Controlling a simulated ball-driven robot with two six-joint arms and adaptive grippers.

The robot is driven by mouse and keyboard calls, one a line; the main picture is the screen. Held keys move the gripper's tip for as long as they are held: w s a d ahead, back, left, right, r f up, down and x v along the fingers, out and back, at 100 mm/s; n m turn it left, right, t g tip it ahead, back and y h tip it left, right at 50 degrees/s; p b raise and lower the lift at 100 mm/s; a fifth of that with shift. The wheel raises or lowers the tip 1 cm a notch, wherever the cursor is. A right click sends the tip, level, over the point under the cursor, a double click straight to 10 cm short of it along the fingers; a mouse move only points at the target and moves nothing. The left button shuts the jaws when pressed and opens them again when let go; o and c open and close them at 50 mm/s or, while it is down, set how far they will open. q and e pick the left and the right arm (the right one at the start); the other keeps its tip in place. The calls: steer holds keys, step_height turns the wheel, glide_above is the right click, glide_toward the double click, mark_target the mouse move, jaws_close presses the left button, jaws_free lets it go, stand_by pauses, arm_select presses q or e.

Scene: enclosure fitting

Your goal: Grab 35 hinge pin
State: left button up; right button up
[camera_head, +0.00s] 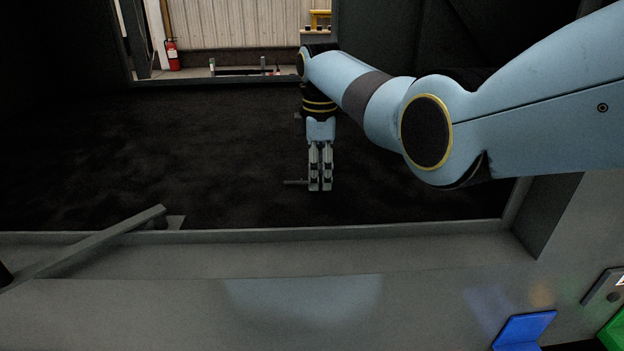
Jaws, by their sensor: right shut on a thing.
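My right gripper (320,186) points down over the dark floor of the enclosure, near the middle of the view. Its fingers are close together and shut on a small dark grey pin (295,182). The pin sticks out to the left of the fingertips and lies about level; its other end is hidden by the fingers. I cannot tell whether the pin touches the dark floor. My left gripper is not in view.
A grey bar (95,243) slants across the enclosure's front ledge (380,236) at the left. A blue part (524,329) and a green part (612,330) sit at the lower right. A red fire extinguisher (172,55) stands beyond the opening. The dark floor left of the gripper is clear.

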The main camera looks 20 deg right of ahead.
steer(key=shift+c, duration=0.6)
steer(key=shift+r, duration=0.1)
